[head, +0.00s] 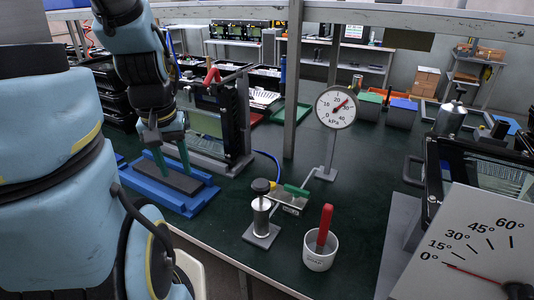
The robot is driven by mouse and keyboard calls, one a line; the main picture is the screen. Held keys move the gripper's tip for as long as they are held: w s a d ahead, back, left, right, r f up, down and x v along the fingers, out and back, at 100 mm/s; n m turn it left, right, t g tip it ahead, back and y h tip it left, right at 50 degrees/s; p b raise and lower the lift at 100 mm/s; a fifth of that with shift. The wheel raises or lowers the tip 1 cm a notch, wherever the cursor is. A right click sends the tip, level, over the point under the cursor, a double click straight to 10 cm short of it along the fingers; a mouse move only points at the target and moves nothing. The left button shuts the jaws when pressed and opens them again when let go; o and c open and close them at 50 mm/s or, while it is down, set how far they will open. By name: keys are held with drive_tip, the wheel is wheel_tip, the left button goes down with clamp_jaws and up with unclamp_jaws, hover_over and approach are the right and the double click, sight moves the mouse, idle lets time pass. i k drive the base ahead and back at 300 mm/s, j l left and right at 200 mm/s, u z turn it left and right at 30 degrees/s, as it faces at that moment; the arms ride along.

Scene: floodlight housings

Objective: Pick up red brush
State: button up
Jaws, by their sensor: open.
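The red brush (324,226) stands in a white cup (320,259) near the front edge of the green table. Its red handle sticks up above the rim and leans slightly; its lower end is hidden inside the cup. My gripper (175,168) is at the left, pointing down, with its two green fingers apart and nothing seen between them. It is above a dark pad in a blue tray (166,203), well to the left of the brush and farther back. Whether the fingertips touch the pad I cannot tell.
A metal pump bottle (261,218) and a green-handled valve (294,196) stand just left of the cup. A pressure gauge (335,108) rises behind. An angle dial board (484,250) stands at front right.

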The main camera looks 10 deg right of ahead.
sight(326, 215)
drive_tip(key=z, duration=1.35)
drive_tip(key=k+j+u, duration=0.15)
drive_tip(key=u, duration=0.25)
drive_tip(key=k+j+u, duration=0.1)
drive_tip(key=j+u, duration=0.25)
